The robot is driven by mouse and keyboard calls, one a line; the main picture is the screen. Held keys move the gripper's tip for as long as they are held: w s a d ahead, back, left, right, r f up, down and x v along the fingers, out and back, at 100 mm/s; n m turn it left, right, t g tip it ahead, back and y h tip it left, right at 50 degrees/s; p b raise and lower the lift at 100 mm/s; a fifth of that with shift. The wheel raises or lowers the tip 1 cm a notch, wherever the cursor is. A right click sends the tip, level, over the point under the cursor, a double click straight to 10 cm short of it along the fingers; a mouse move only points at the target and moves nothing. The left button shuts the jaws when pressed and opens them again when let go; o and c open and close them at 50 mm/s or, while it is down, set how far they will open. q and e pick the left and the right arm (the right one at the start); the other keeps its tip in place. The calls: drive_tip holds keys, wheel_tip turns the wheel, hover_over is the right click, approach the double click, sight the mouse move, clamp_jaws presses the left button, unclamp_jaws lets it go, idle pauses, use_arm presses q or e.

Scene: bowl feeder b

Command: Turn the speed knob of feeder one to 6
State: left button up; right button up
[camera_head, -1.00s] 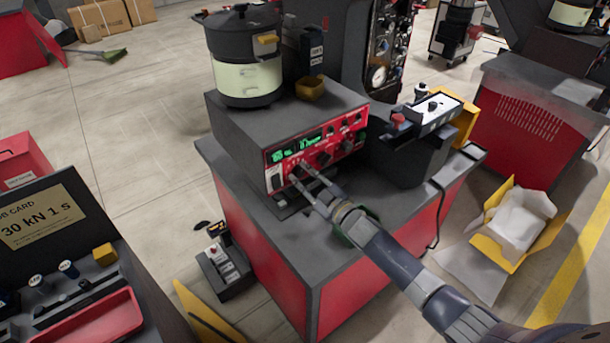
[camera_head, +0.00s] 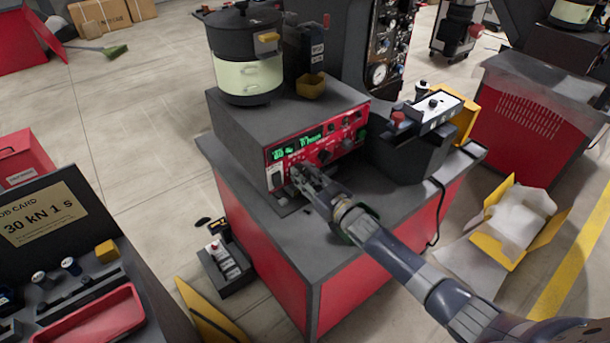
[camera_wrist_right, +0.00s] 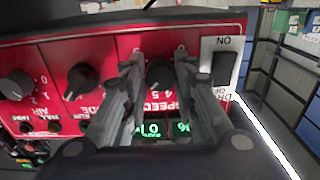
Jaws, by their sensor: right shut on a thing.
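The feeder's red control panel (camera_head: 340,144) with green displays is on the front of the grey feeder box on the bench. The speed knob (camera_wrist_right: 158,76), black and round, shows in the right wrist view above the lettering SPEED, in a picture turned upside down. My right gripper (camera_wrist_right: 159,70) has one finger on each side of it and is shut on it. In the head view the right gripper (camera_head: 297,171) is at the panel's lower left and hides the knob. The knob's exact setting cannot be read. My left gripper is not in view.
A drive switch (camera_wrist_right: 225,68) on a white plate sits close beside the right-hand finger in the wrist view. Another black knob (camera_wrist_right: 82,80) is on the other side. A bowl feeder (camera_head: 248,77) stands on the box. A small control box (camera_head: 432,111) is right of the panel.

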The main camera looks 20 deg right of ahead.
drive_tip(key=shift+f, duration=0.1)
drive_tip(key=o, duration=1)
drive_tip(key=shift+o, duration=0.2)
drive_tip(key=v, duration=1.2)
drive_tip(key=shift+a, duration=0.1)
